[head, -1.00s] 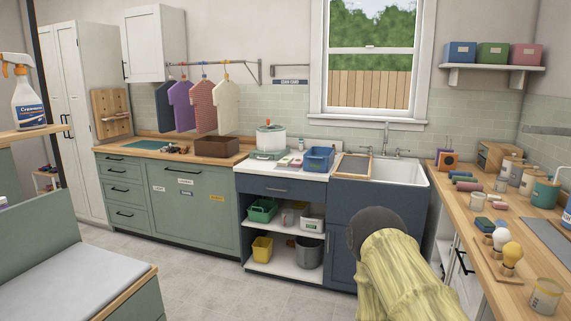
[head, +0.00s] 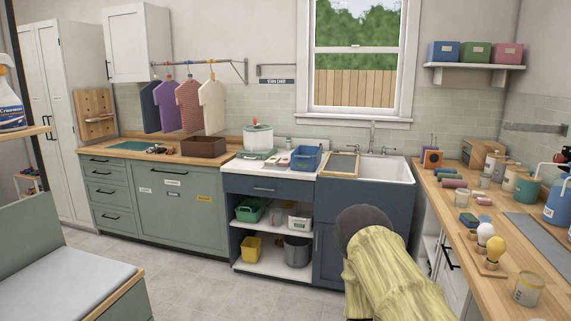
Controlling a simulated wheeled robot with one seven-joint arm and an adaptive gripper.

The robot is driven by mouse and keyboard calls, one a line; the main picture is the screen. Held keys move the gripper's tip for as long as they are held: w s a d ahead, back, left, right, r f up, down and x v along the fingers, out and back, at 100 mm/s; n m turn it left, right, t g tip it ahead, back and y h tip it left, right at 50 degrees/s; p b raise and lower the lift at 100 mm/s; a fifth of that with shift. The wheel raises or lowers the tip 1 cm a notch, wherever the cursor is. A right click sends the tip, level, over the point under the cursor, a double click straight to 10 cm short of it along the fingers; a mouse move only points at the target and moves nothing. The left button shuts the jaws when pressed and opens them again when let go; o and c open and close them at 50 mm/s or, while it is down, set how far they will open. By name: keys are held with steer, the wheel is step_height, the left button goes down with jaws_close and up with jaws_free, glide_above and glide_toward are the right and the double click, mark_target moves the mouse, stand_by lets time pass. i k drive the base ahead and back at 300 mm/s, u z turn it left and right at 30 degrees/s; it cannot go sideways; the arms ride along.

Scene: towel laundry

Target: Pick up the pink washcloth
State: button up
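A small rolled cloth of dull pink (head: 454,183) lies on the wooden counter at the right, beside green and bluish rolls. A small flat pink item (head: 284,161) lies on the white counter left of the blue basin. Both are too small to tell which is the pink washcloth. My arm, in a yellow sleeve with a dark rounded joint, rises at the lower middle right. My gripper does not show.
A blue basin (head: 306,158) and a sink (head: 385,170) stand along the back. The right counter (head: 447,220) holds jars, bulbs and a blue bottle (head: 558,207). A grey-topped bench (head: 70,272) stands at lower left. The floor (head: 190,275) between is clear.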

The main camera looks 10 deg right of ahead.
mark_target(284, 162)
steer(key=z, duration=0.1)
steer(key=i, duration=3.45)
steer(key=u, duration=0.25)
